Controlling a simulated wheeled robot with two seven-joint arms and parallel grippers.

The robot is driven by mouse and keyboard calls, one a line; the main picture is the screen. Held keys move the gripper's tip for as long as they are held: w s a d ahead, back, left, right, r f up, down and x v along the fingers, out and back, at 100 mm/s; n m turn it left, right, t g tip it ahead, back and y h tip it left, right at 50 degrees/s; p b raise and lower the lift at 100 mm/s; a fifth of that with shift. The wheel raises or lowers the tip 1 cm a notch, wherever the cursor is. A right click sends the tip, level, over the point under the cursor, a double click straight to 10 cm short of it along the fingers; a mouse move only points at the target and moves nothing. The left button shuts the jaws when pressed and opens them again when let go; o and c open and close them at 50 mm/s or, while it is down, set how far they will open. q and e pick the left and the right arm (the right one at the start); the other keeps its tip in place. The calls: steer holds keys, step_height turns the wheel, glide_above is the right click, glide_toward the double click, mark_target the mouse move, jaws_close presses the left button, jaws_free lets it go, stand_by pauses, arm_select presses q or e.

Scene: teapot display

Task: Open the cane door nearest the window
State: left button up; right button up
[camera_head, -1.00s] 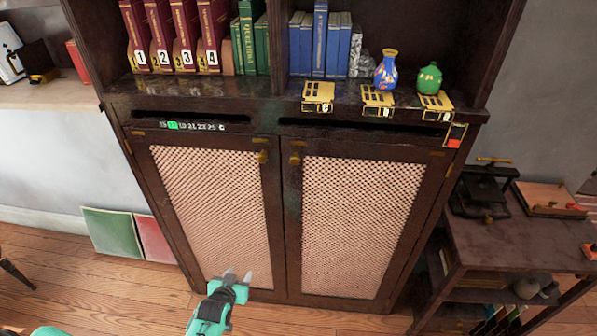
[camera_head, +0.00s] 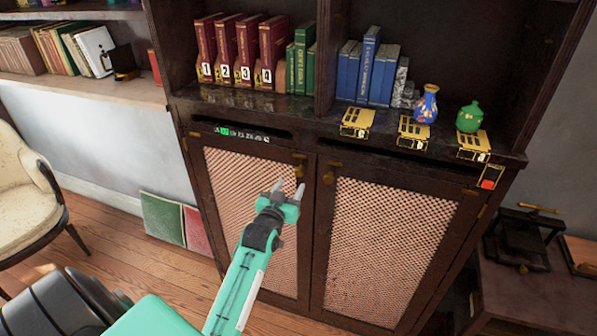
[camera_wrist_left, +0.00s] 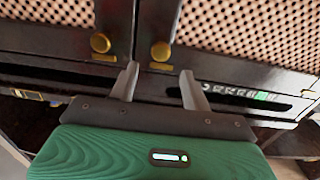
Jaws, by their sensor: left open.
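Two cane doors stand shut side by side in a dark wood cabinet: the left cane door (camera_head: 240,200) and the right cane door (camera_head: 385,240). The left door's brass knob (camera_head: 300,161) and the right door's brass knob (camera_head: 328,176) sit near the middle seam. My left gripper (camera_head: 289,187) is open and empty, in front of the left door just below its knob. In the left wrist view, which looks upside down, the left door's knob (camera_wrist_left: 160,51) lies just beyond the gap between the fingertips. I see no window. My right gripper is not in view.
Numbered red books (camera_head: 240,50), a blue vase (camera_head: 426,103) and a green pot (camera_head: 469,117) stand on the shelf above. Gold panels (camera_head: 357,122) line its front edge. A chair (camera_head: 30,190) stands left; a small table (camera_head: 530,300) stands right.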

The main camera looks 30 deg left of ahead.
mark_target(298, 173)
arm_select(q)
steer(key=p+x, duration=0.1)
steer(key=x, duration=0.6)
steer(key=shift+w, duration=0.1)
jaws_close()
